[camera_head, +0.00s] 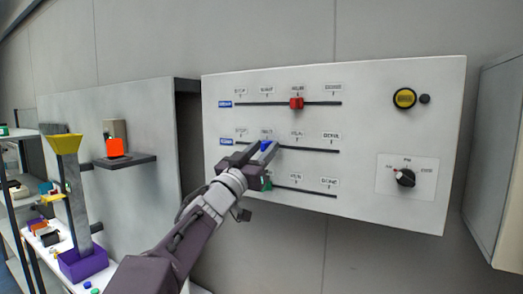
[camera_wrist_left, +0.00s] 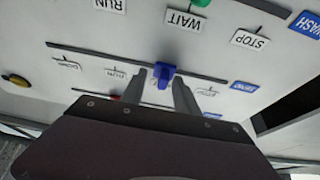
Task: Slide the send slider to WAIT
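The blue slider (camera_head: 265,146) sits on the middle slot of the white wall panel (camera_head: 370,80), below the WAIT label (camera_head: 266,133) in the head view. In the left wrist view, which is upside down, the blue slider (camera_wrist_left: 163,73) is on a slot whose blue tag (camera_wrist_left: 243,114) seems to read SEND. The WAIT label there is hidden behind the slider and fingers. My left gripper (camera_head: 268,148) is at the panel, its two fingers on either side of the blue slider. Whether they press on it is unclear. My right gripper is out of view.
A red slider (camera_head: 296,103) is on the upper slot below RUN. A green slider (camera_wrist_left: 200,2) is on the lower slot near WAIT. A yellow button (camera_head: 404,98) and a black knob (camera_head: 406,177) are at the panel's right. Shelves with several objects stand at left.

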